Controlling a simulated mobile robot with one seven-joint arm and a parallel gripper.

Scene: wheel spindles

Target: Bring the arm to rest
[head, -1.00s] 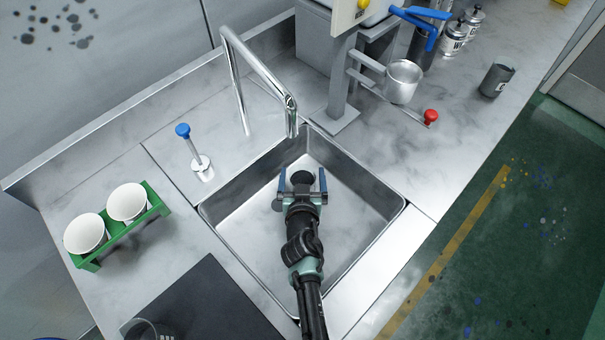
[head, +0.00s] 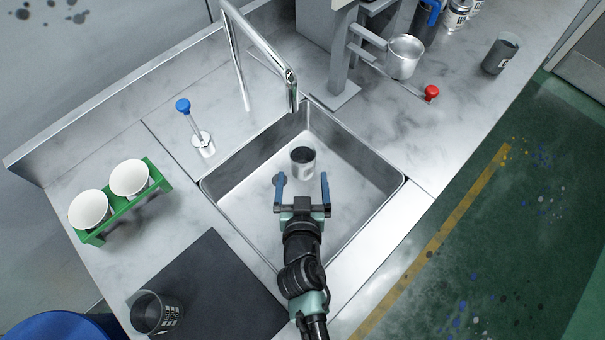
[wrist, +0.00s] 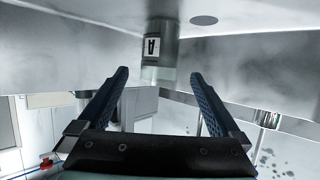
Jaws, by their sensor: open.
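My gripper (head: 302,190) is open and empty over the near part of the sink, its two blue fingers spread apart. The fingers also show in the wrist view (wrist: 160,95), with nothing between them. A metal cup with a dark inside (head: 303,161) stands upright in the sink (head: 352,190), just beyond the fingertips in the head view. The cup shows in the wrist view (wrist: 161,45) with a white label marked "A". I see a gap between it and the fingers there.
A chrome faucet (head: 262,50) arches over the sink's back. A blue-topped dispenser (head: 201,142) stands left of it. A green rack (head: 95,236) with two white cups, a dark mat (head: 225,290) and a dark mesh cup (head: 157,313) are left. A grey stand with a metal mug (head: 403,58) is at the back.

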